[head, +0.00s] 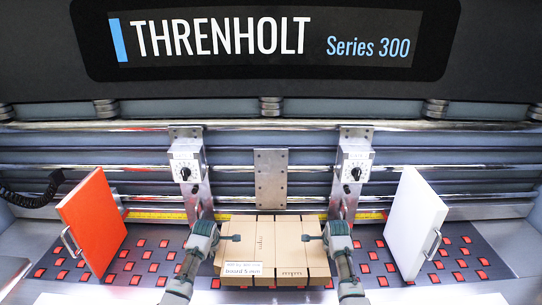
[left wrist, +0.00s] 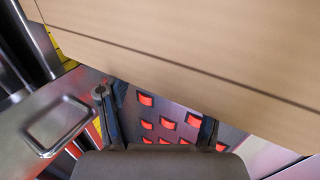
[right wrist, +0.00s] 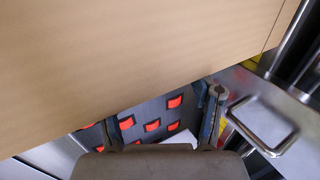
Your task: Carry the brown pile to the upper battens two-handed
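The brown pile (head: 272,250), flat cardboard with dark fold lines and a white label at its front, is in the middle over the feed bed. My left gripper (head: 231,239) is at its left side and my right gripper (head: 312,239) at its right side. Brown board fills the top of the left wrist view (left wrist: 190,50) and right wrist view (right wrist: 130,70). In both, the fingers stand apart with the bed showing between them; their tips are by the board's edge. Contact and the pile's height above the bed are unclear. I cannot single out the upper battens.
An orange panel (head: 91,222) stands on the left and a white panel (head: 415,224) on the right, both with handles. Two metal brackets with dials, left (head: 187,170) and right (head: 355,172), hang behind the pile. The bed (head: 140,262) has red inserts.

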